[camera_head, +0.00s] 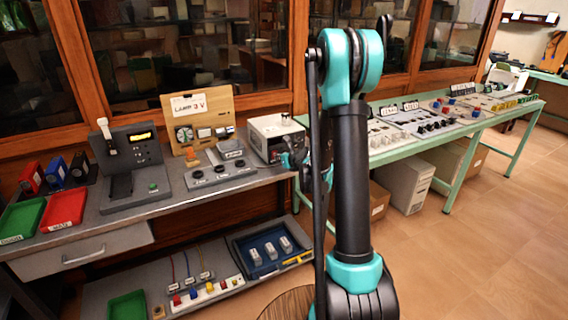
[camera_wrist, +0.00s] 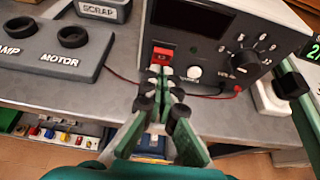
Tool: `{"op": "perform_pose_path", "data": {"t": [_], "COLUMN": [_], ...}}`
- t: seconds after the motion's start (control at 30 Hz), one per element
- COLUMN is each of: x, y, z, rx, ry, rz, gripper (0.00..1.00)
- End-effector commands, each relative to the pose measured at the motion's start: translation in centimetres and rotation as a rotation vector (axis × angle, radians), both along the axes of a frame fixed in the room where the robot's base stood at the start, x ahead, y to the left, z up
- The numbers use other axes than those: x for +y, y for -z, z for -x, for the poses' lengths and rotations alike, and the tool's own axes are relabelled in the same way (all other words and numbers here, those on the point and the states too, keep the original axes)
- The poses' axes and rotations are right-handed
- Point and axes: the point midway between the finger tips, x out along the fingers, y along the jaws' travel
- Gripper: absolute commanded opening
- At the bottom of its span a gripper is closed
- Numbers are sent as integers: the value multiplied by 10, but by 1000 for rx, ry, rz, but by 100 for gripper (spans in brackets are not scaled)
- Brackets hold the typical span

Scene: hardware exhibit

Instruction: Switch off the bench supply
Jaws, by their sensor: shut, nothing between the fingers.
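The bench supply (camera_head: 272,136) is a light box with a dark front, standing at the right end of the grey bench in the head view. In the wrist view its front panel (camera_wrist: 205,42) fills the upper middle. It carries a red rocker switch (camera_wrist: 162,54), a white round button (camera_wrist: 194,72) and a black dial (camera_wrist: 245,66) with numbers around it. My gripper (camera_wrist: 160,74) is shut and empty, its tips just below the red switch in the picture. I cannot tell whether they touch it.
A grey block with round sockets, marked MOTOR (camera_wrist: 62,50), lies left of the supply. A SCRAP bin (camera_wrist: 102,9) stands behind it. A red wire (camera_wrist: 122,76) runs along the bench near the supply. A white-based thing (camera_wrist: 272,98) stands close on the right.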

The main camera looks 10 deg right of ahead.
Motion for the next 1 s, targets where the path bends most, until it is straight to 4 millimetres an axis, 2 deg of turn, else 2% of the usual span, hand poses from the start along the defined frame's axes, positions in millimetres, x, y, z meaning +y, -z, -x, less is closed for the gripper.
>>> {"op": "perform_pose_path", "data": {"t": [0.13, 0.5, 0.67, 1.0], "x": [3, 3, 6, 5], "y": [-4, -4, -10, -11], "z": [-8, -10, -17, -16], "rx": [0, 0, 0, 0], "ry": [0, 0, 0, 0], "rz": [0, 0, 0, 0], "gripper": [0, 0, 0, 0]}}
